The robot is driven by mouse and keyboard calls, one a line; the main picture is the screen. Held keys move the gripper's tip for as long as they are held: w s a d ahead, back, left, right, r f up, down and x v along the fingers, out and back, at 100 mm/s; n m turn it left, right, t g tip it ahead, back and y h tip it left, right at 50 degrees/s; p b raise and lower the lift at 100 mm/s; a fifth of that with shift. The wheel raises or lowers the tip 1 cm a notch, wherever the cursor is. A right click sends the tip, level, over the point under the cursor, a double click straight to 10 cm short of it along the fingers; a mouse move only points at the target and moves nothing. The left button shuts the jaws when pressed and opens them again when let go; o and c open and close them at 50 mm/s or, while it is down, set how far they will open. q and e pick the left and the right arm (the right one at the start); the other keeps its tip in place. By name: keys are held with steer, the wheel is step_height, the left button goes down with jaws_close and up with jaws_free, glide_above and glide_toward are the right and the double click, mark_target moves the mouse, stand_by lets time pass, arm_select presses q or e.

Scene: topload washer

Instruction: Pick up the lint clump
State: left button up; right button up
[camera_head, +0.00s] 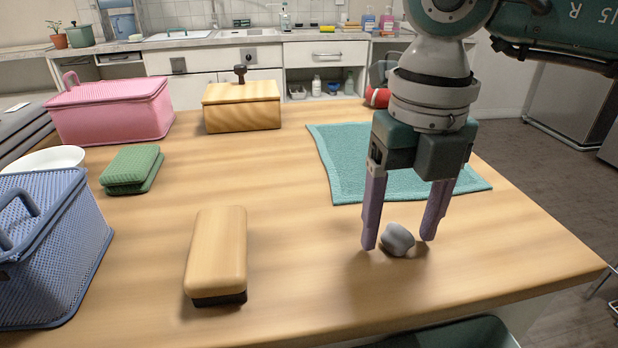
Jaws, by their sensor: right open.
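The lint clump (397,240) is a small, rounded grey lump on the wooden table, near its front edge and right of the middle. My right gripper (399,242) comes down from above and is open. Its two purple fingers stand on either side of the clump, the left fingertip close beside it and the right one close to its other side. Whether either finger touches the clump cannot be told. My left gripper is not in view.
The wooden table (290,190) holds a wooden brush (217,252), a teal towel (345,165), a green sponge-like block (132,168), a blue basket (60,250), a pink basket (112,108) and a wooden box (242,108). Table space between brush and clump is clear.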

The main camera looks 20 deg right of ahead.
steer(key=shift+f, duration=0.3)
jaws_close()
stand_by(0.4)
